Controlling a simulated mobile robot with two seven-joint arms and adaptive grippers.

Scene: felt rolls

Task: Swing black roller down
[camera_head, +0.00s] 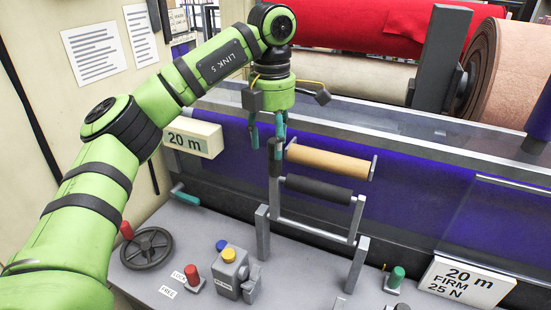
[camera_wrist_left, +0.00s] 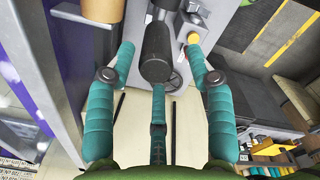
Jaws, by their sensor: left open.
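The black roller (camera_head: 318,189) lies in a grey swing frame (camera_head: 310,230), below and parallel to a tan roller (camera_head: 328,161). A dark upright piece (camera_head: 275,158) stands at the frame's left end. My left gripper (camera_head: 267,137) is open, fingers pointing down, just above that end. In the left wrist view, a black cylinder (camera_wrist_left: 156,52) lies ahead between the spread teal fingers of the gripper (camera_wrist_left: 160,75), with no clear contact; I cannot tell whether it is the roller or the upright piece. The tan roller (camera_wrist_left: 104,22) shows at upper left. My right gripper is out of view.
Grey posts (camera_head: 262,232) flank the frame on the console. A handwheel (camera_head: 146,248), a box with a yellow button (camera_head: 229,256), a red knob (camera_head: 192,274) and a green knob (camera_head: 396,277) stand around it. A clear panel (camera_head: 420,165) and blue felt lie behind.

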